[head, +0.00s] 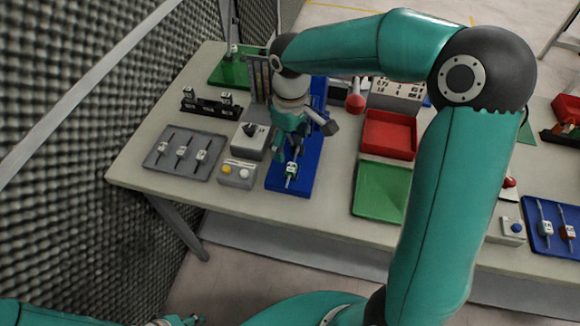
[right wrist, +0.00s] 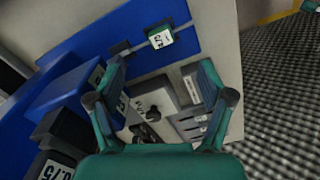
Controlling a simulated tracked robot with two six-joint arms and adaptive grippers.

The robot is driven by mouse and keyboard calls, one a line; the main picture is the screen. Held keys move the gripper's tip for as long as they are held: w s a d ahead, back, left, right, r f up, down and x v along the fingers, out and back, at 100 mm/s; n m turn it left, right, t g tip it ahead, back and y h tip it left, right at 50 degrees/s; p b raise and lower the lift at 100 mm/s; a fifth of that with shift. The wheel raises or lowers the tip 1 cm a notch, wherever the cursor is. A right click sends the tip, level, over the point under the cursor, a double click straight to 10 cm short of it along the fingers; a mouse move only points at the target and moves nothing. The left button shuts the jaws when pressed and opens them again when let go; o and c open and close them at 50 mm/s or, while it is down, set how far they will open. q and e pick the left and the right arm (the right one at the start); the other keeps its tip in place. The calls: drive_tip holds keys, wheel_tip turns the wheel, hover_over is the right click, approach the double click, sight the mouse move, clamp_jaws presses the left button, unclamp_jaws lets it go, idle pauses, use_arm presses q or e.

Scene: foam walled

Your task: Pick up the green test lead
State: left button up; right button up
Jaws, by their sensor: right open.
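The green test lead (head: 291,170) is a small green and white block with a number label and a dark stem, on the blue mat (head: 302,190) near the table's front edge. In the right wrist view the test lead (right wrist: 160,38) lies on the blue surface, beyond the fingertips. My right gripper (head: 287,148) is over the mat, just behind the test lead; it is open and empty in the right wrist view (right wrist: 161,68). A gap remains between fingers and lead. My left gripper (head: 178,321) shows only partly at the bottom edge; its jaws are unclear.
Left of the mat are a box with yellow and white buttons (head: 238,173), a switch box (head: 251,139) and a grey tray (head: 184,155) with several leads. Right are a red tray (head: 389,134) and a green tray (head: 381,191). A foam wall (head: 70,130) stands left.

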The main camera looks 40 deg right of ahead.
sight(292, 167)
wheel_tip(292, 167, down, 8)
drive_tip(key=shift+s+f+p, duration=0.1)
drive_tip(key=shift+s+p, duration=0.05)
drive_tip(key=shift+p, duration=0.55)
drive_tip(key=shift+c, duration=0.4)
drive_tip(key=c, duration=1.2)
drive_tip(key=shift+o, duration=0.2)
drive_tip(key=shift+c, duration=0.5)
drive_tip(key=shift+r, duration=0.2)
